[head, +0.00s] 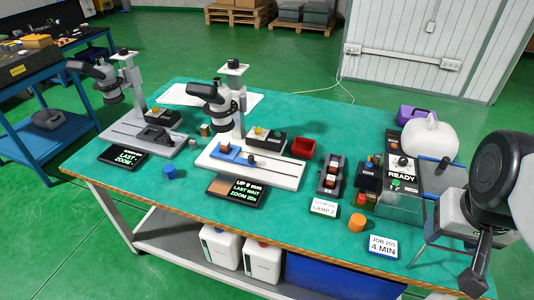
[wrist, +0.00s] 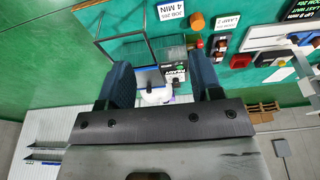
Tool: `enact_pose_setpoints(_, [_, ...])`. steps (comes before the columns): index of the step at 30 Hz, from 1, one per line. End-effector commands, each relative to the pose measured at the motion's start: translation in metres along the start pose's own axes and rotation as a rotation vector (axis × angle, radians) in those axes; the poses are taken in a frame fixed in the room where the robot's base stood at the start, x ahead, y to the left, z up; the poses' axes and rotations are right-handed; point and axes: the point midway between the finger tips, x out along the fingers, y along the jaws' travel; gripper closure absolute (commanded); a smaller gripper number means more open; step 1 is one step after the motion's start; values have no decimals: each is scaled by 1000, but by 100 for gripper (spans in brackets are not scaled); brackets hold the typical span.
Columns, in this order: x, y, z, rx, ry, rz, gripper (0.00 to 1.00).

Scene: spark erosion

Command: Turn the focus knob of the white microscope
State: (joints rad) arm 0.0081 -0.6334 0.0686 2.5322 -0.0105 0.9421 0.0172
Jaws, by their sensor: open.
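The white microscope (head: 238,120) stands on a white base (head: 282,178) near the middle of the green bench, with a dark tilted head on a pale column. A black knob (head: 233,64) tops its column. I cannot tell surely which part is the focus knob. In the wrist view part of the white base (wrist: 268,42) shows at the upper right. My gripper (head: 476,284) is at the bench's right front corner, far right of the microscope and touching nothing. In the wrist view its blue fingers (wrist: 161,66) are apart and empty.
A second microscope with a grey base (head: 150,140) stands at the left. A control box (head: 264,140), red bin (head: 303,149) and dark display (head: 237,190) surround the white one. The READY machine (head: 403,205), a white jug (head: 430,138) and an orange cylinder (head: 357,222) are nearer my arm.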

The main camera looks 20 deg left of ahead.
Motion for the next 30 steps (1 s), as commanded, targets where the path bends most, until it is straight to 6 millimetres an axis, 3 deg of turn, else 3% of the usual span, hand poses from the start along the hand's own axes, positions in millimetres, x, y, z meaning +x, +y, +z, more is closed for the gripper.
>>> enact_pose_setpoints(8, [-2,-1,-4,-8,-1,-1,30])
enact_pose_setpoints(14, [-10,-7,-25,-55,-8,-5,30])
enact_pose_setpoints(30, [-50,-55,-146,-327,-41,-31,30])
